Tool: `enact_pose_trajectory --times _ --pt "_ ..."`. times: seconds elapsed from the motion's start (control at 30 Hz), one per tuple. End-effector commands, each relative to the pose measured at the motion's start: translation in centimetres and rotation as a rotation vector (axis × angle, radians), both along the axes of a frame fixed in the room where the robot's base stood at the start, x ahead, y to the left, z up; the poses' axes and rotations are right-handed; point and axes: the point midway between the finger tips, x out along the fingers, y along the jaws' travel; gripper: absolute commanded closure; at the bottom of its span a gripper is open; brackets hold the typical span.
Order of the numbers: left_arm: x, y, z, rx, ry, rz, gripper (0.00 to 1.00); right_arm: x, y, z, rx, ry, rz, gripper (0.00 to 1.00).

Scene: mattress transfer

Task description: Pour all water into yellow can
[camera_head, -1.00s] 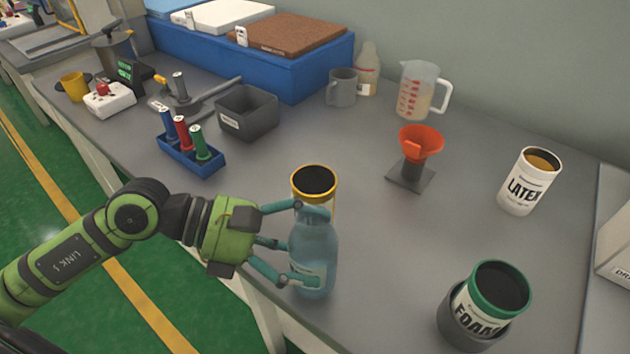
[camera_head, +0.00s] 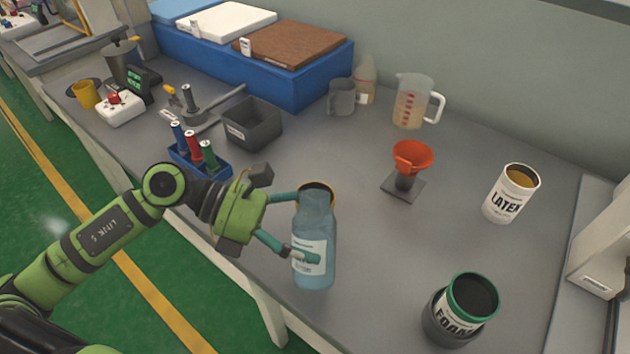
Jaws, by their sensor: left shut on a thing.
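My left gripper (camera_head: 305,226) is shut on a translucent blue bottle (camera_head: 315,268) with a white label. It holds the bottle upright near the front edge of the bench. The yellow-rimmed can (camera_head: 328,187) with a dark inside is right behind the bottle, which hides most of it. Whether bottle and can touch, I cannot tell. The water level inside the bottle is not clear. My right gripper is not in view.
A battery rack (camera_head: 205,168) is left.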

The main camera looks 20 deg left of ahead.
Motion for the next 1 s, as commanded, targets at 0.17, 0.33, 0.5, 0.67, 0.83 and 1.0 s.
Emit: enact_pose_trajectory --times 0.17,0.33,0.5,0.67,0.83,1.0 --pt "0.5 0.1 1.5 -0.029 0.086 0.002 0.56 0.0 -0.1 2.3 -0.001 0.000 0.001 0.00" --pt "0.5 0.1 2.0 -0.053 0.168 0.001 0.56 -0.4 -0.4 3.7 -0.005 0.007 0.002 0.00" --pt "0.4 0.1 2.4 -0.078 0.249 0.000 0.56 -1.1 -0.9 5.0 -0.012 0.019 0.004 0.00" --pt "0.2 0.0 2.3 -0.091 0.293 0.000 0.56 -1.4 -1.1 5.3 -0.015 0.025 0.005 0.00" --pt "0.1 0.0 2.6 -0.098 0.313 0.000 0.56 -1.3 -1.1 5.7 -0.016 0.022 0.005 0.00" --pt "0.0 0.0 2.7 -0.104 0.335 -0.001 0.56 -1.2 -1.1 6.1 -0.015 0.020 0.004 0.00"
